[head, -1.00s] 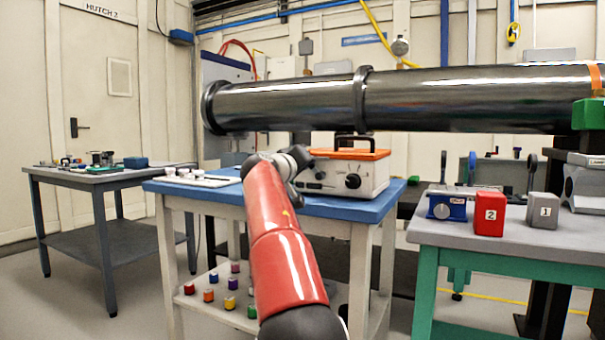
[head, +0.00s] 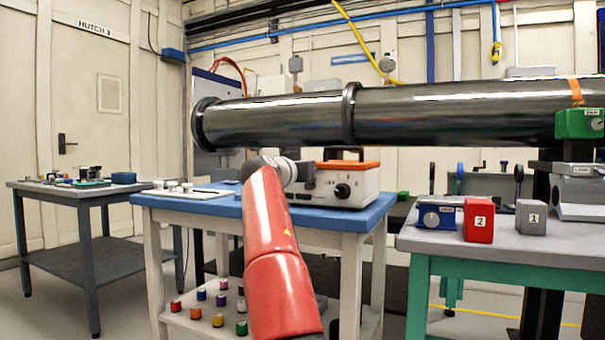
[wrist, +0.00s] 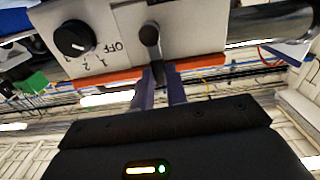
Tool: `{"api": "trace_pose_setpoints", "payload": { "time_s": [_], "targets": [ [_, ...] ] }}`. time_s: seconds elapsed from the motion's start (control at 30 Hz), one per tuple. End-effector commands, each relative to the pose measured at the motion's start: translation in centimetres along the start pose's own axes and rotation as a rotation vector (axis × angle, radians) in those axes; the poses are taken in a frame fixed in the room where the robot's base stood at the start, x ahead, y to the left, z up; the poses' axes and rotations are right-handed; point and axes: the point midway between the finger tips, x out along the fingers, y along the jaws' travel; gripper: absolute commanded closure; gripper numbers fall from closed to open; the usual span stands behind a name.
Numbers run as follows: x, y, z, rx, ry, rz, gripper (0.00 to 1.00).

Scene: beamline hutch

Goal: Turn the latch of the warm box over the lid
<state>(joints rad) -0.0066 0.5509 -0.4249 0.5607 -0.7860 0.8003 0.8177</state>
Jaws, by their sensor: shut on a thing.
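The warm box (head: 350,195) is white with an orange lid (head: 352,165) and stands on a blue-topped table (head: 225,207). The wrist view shows its front face (wrist: 195,30) upside down, with a black dial (wrist: 74,38) beside the word OFF. The latch (wrist: 149,38) is a dark lever with a round end on the box face. It reaches to the orange lid edge (wrist: 205,74). My gripper (wrist: 158,88) is shut on the latch's far end, with a finger on each side. In the head view my arm hides most of the gripper and the latch.
A large dark pipe (head: 440,115) runs above and behind the box. To the right, a green-framed bench (head: 450,242) holds a red block (head: 479,219), a grey block (head: 530,217) and a blue device (head: 438,214). A white tray (head: 190,194) lies left of my arm.

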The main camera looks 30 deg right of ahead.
Motion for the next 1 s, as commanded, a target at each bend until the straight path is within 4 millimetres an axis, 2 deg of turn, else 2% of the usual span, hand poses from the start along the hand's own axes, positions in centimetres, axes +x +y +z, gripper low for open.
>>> {"api": "trace_pose_setpoints", "payload": {
  "time_s": [0.5,0.53,0.67,0.7,1.0],
  "targets": [
    [0.06,0.02,0.27,0.017,-0.006,0.001,1.0],
    [0.06,0.02,0.27,0.017,-0.006,0.001,0.83],
    [0.05,0.02,0.21,0.017,-0.004,0.001,0.66],
    [0.04,0.03,0.18,0.017,-0.004,0.001,0.64],
    [-0.28,0.02,0.14,0.018,-0.001,-0.001,0.64]
  ]
}}
